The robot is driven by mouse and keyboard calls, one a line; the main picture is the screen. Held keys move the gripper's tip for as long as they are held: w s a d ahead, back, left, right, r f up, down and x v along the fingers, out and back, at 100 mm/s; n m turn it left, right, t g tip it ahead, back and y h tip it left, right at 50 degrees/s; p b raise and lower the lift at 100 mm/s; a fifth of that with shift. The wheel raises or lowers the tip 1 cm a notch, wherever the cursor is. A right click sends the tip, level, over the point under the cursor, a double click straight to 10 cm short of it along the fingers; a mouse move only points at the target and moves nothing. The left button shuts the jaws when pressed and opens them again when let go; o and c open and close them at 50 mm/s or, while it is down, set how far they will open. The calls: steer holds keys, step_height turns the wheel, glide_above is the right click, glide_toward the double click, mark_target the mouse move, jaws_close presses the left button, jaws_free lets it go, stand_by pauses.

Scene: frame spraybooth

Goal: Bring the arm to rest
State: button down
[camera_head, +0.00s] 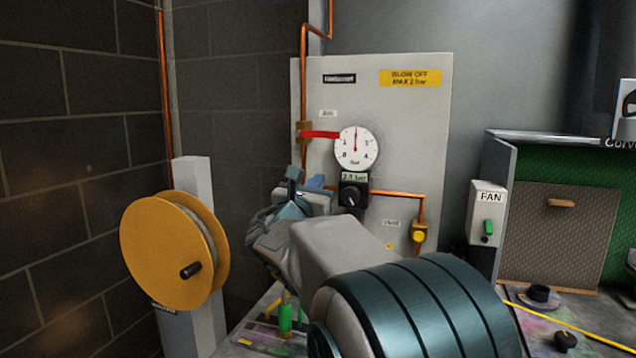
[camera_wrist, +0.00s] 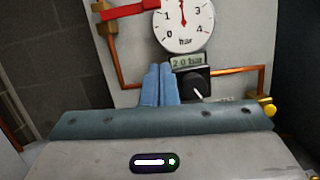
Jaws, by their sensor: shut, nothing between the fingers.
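My gripper (camera_head: 304,184) is raised in front of the grey compressor panel (camera_head: 420,140). In the wrist view my gripper's blue fingers (camera_wrist: 159,85) are together with nothing between them. The fingertips point at the panel, just left of the black regulator knob (camera_wrist: 195,84). I cannot tell whether they touch anything. The round gauge (camera_head: 356,148) above has its needle pointing straight up at about 2 bar, and the small display (camera_head: 354,177) reads about 2.0 bar. My arm hides the lower part of the panel.
A red valve handle (camera_head: 320,134) lies level to the gauge's left. A yellow reel (camera_head: 165,250) on a post stands at left. A FAN switch box (camera_head: 488,212) and a green-lined booth (camera_head: 560,165) are at right. A green item (camera_head: 285,318) stands on the bench below my arm.

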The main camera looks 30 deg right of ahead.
stand_by(0.3)
steer(key=s+f+m+g+y+p, duration=0.6)
steer(key=s+f+m+g, duration=0.3)
steer(key=s+f+m, duration=0.5)
steer(key=s+a+f+m+g+y+p, duration=0.1)
steer(key=s+a+f+m+y+p, duration=0.1)
steer(key=s+a+m+y, duration=0.2)
steer(key=s+a+f+m+g+y+p, duration=0.1)
steer(key=s+a+f+m+y+p, duration=0.2)
steer(key=s+a+m+y, duration=0.2)
steer(key=s+a+m, duration=0.3)
steer(key=s+a, duration=0.3)
steer(key=a, duration=0.2)
steer(key=shift+s+a+g, duration=0.15)
steer(key=shift+s+g, duration=0.15)
steer(key=shift+s, duration=0.1)
